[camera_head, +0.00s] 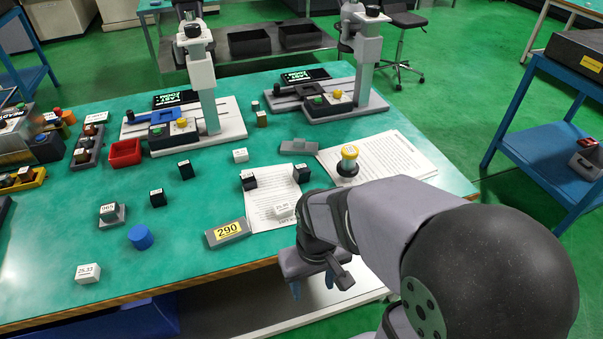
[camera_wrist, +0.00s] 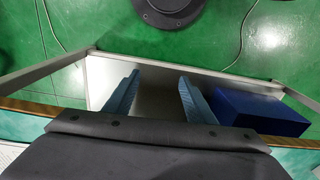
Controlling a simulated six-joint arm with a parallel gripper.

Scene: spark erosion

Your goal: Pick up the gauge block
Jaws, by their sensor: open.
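Several small blocks on the green table (camera_head: 180,245) could be the gauge block; I cannot tell which one is meant. A white block marked like 25.33 (camera_head: 88,274) lies at the front left. Another white block with a printed number (camera_head: 282,206) lies on a paper sheet, just beyond my wrist. A smaller white block (camera_head: 240,155) lies farther back. My gripper (camera_head: 312,284) is open and hangs past the table's front edge, pointing down. In the wrist view its two blue fingers (camera_wrist: 158,84) are apart with nothing between them. No block shows there.
A grey block with a yellow 290 label (camera_head: 228,232), a blue cylinder (camera_head: 140,237) and several black blocks stand around the middle. Two measuring stands (camera_head: 207,90) (camera_head: 364,65) are at the back. Below my gripper are a lower shelf and a blue box (camera_wrist: 255,111).

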